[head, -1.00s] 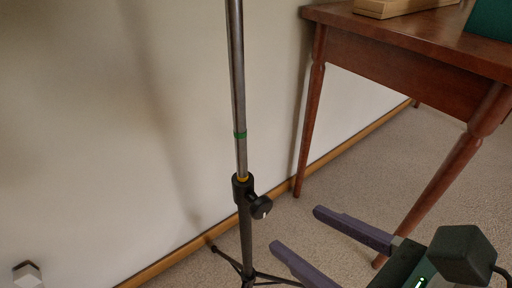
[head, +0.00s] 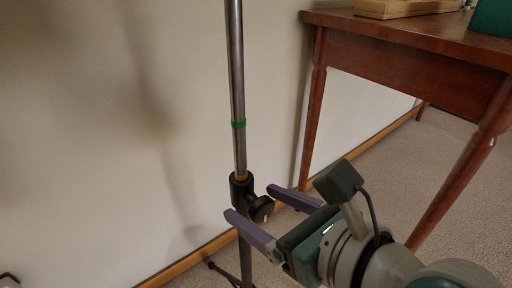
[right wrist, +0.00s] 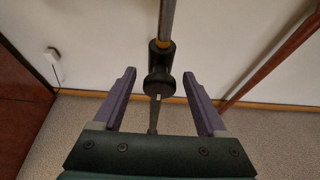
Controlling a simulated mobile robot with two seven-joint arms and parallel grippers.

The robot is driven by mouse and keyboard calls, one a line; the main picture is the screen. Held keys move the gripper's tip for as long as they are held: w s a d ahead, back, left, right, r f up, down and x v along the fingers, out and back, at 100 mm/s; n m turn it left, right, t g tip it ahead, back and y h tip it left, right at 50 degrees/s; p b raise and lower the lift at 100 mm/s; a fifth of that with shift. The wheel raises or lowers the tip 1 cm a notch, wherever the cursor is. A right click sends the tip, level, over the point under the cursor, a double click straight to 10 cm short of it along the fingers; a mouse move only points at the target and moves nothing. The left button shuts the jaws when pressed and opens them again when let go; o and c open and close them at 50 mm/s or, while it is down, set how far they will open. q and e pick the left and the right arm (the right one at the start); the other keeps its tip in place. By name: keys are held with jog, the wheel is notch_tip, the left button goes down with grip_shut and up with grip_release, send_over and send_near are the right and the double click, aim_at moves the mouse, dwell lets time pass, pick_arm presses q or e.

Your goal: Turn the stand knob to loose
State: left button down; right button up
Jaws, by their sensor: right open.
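The stand is a thin metal pole (head: 237,80) with a green band and a yellow ring above a black collar (head: 240,186). The black stand knob (head: 262,208) sticks out from the collar's right side, partly hidden by a finger in the head view. In the right wrist view the knob (right wrist: 158,85) faces the camera, with a pale mark on its lower part. My right gripper (head: 250,203) is open, its purple fingers on either side of the knob. In the right wrist view the fingers (right wrist: 158,80) show clear gaps to the knob on both sides. My left gripper is not clearly in view.
A reddish-brown wooden table (head: 405,65) stands at the right, with its legs close to my right arm. A wooden box (head: 405,8) lies on it. The cream wall (head: 90,130) is close behind the stand. Carpet covers the floor.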

jog(key=shift+c, duration=0.4)
grip_shut()
jog(key=shift+s+r+n+t+h+p, duration=0.1)
jog(key=shift+r+n+t+h+p, duration=0.4)
jog(key=shift+p, duration=0.7)
jog(key=shift+a+f+n, duration=0.1)
jog(key=shift+f+n, duration=0.2)
jog(key=shift+n, duration=0.1)
jog(key=shift+f+n+h+p, duration=0.15)
jog(key=shift+n+h+p, duration=0.2)
jog(key=shift+n, duration=0.15)
jog(key=shift+o, duration=0.4)
grip_release()
